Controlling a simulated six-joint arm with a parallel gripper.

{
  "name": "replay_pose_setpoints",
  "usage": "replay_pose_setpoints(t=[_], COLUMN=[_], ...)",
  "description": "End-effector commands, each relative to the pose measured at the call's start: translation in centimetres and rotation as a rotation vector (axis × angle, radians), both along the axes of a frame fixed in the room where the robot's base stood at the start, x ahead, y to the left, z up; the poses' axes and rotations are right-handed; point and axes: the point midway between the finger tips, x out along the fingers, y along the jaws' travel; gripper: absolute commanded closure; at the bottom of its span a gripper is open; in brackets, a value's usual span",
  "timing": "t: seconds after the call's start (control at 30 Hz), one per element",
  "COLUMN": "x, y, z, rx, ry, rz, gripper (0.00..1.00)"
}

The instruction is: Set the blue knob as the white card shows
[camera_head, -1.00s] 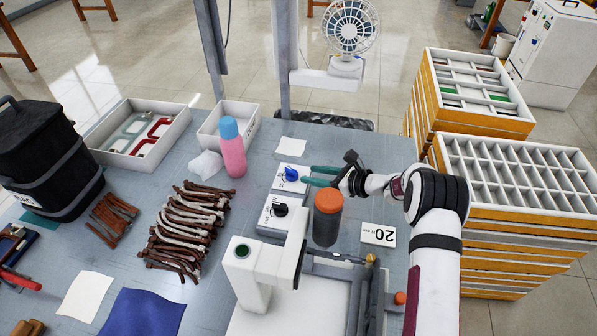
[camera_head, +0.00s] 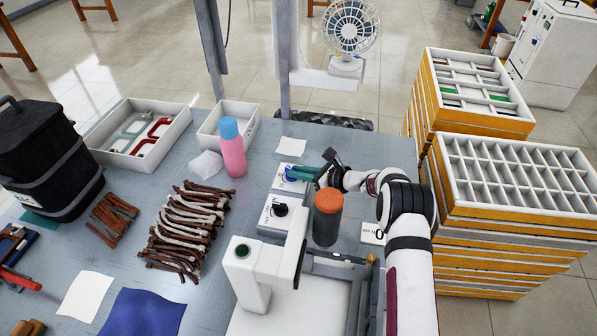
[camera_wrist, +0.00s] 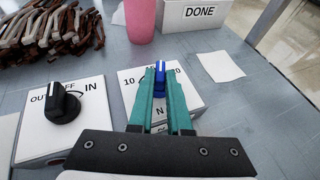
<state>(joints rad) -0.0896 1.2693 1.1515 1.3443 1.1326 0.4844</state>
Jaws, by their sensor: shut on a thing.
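The blue knob (camera_wrist: 160,78) sits on a white panel marked 10 on its left, with a partly hidden number on its right and an N below. Its white pointer line faces away from my gripper, roughly between the two numbers. My gripper's teal fingers (camera_wrist: 160,98) are closed on the knob's sides. In the head view the gripper (camera_head: 300,174) reaches the knob from the right and covers most of it. The white card (camera_head: 371,234) lies right of the orange-capped jar and is largely hidden by my arm. Earlier it read 20 with a small unit.
A black knob (camera_wrist: 62,104) marked OUT, OFF and IN stands beside the blue one. The orange-capped jar (camera_head: 327,218) and a white press-like device (camera_head: 250,275) stand close to my arm. A pink bottle (camera_head: 233,150) is to the left. A blank white sheet (camera_head: 291,147) lies behind.

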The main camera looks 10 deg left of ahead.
Motion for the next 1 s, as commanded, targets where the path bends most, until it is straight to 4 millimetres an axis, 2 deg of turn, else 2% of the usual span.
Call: replay_pose_setpoints(t=[0.23, 0.53, 0.87, 0.9, 1.0], x=[-0.09, -0.52, -0.53, -0.53, -0.53], y=[0.14, 0.47, 0.38, 0.38, 0.36], z=[0.08, 0.14, 0.11, 0.11, 0.09], rx=[0.004, 0.004, 0.002, 0.002, 0.002], ry=[-0.001, 0.000, -0.001, -0.001, -0.001], rz=[-0.024, -0.243, -0.268, -0.268, -0.268], gripper=[1.00, 1.00, 1.00, 0.82, 0.64])
